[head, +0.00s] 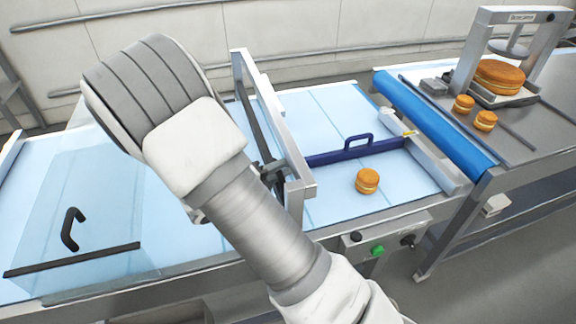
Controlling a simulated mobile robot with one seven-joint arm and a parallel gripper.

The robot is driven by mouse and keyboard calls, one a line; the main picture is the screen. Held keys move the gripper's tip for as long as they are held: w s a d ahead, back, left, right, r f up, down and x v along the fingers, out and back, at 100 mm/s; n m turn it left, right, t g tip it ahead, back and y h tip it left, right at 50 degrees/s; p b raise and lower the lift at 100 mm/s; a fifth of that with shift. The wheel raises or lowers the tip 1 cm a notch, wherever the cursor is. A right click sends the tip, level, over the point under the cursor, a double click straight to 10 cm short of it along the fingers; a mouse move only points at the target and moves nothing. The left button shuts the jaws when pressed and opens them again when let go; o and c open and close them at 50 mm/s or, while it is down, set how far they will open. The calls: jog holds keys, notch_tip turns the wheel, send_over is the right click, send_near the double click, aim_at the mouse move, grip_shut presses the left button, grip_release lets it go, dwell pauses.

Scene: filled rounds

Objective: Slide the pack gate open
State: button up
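A dark blue bar (335,156) with a raised blue loop handle (358,142) lies across the light blue belt, right of the metal arch; I take it to be the pack gate. Its right end meets the grey side rail near a small yellow mark. Its left end passes behind the arch post. A round orange-brown filled piece (367,181) sits on the belt just in front of the bar. My white and grey arm fills the left middle of the view.
A metal arch (300,188) stands over the belt beside my arm. A clear cover with a black handle (71,229) is at left. A control box with a green button (377,251) is in front. At right, a blue roller (430,120) borders a table with more rounds (485,121).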

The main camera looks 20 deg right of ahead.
jog(key=v, duration=1.7)
jog(key=shift+s+a, duration=0.15)
